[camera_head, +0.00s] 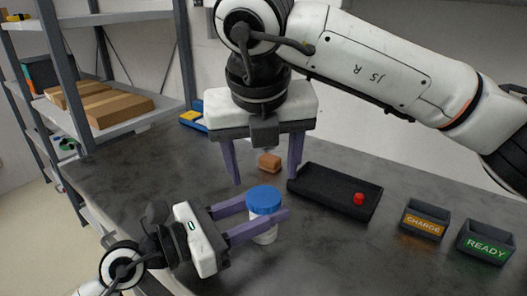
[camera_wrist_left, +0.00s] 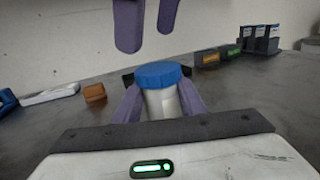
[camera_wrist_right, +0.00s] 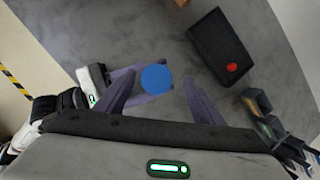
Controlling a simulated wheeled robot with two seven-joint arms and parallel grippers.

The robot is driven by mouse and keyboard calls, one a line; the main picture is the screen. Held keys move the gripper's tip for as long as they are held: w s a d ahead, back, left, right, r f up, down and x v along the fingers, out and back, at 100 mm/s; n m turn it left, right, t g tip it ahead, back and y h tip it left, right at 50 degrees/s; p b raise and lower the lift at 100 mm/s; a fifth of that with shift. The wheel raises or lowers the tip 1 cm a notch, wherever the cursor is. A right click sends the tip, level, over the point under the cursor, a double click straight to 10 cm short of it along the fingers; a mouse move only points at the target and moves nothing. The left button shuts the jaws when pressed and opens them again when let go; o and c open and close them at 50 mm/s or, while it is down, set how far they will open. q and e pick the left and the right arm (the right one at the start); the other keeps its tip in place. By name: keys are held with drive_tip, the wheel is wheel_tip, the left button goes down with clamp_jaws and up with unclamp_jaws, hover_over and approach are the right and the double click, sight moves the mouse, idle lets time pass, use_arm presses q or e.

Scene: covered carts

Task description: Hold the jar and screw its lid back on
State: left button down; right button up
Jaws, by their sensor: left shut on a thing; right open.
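The white jar (camera_head: 264,235) stands upright on the dark table with the blue lid (camera_head: 264,197) on its top; how tightly the lid sits cannot be told. My left gripper (camera_head: 268,222) is shut on the jar's body from the left, its purple fingers on either side below the lid. The left wrist view also shows the jar (camera_wrist_left: 162,103) between the fingers. My right gripper (camera_head: 265,182) is open, pointing down above the lid, with its fingers apart. In the right wrist view the lid (camera_wrist_right: 156,79) lies between the open fingers and touches neither.
A black tray (camera_head: 325,190) with a red piece (camera_head: 358,199) lies right of the jar. A brown block (camera_head: 270,162) lies behind it. CHARGE (camera_head: 426,221) and READY (camera_head: 486,243) bins stand at the right. A shelf with cardboard boxes (camera_head: 115,108) stands at the left.

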sight(264, 196)
drive_tip(key=n, duration=0.3)
drive_tip(key=n+g, duration=0.1)
drive_tip(key=n, duration=0.1)
drive_tip(key=shift+w+r+n, duration=0.15)
drive_tip(key=shift+n, duration=0.25)
drive_tip(key=n, duration=0.3)
drive_tip(key=shift+d+r+n+g, duration=0.1)
drive_tip(key=shift+n+g, duration=0.2)
drive_tip(key=n, duration=0.3)
drive_tip(key=shift+w+r+n+g, duration=0.1)
drive_tip(key=shift+r+n+g, duration=0.15)
drive_tip(key=shift+n+g, duration=0.15)
drive_tip(key=n, duration=0.4)
drive_tip(key=shift+r+g, duration=0.25)
drive_tip(key=shift+g, duration=0.05)
drive_tip(key=n, duration=0.3)
drive_tip(key=shift+w+r+n, duration=0.1)
drive_tip(key=shift+r+n, duration=0.2)
drive_tip(key=n, duration=0.3)
drive_tip(key=r+n+g, duration=0.1)
drive_tip(key=n, duration=0.2)
drive_tip(key=shift+r+n, duration=0.2)
drive_tip(key=shift+n, duration=0.1)
wheel_tip(264, 196, down, 8)
drive_tip(key=shift+f, duration=0.1)
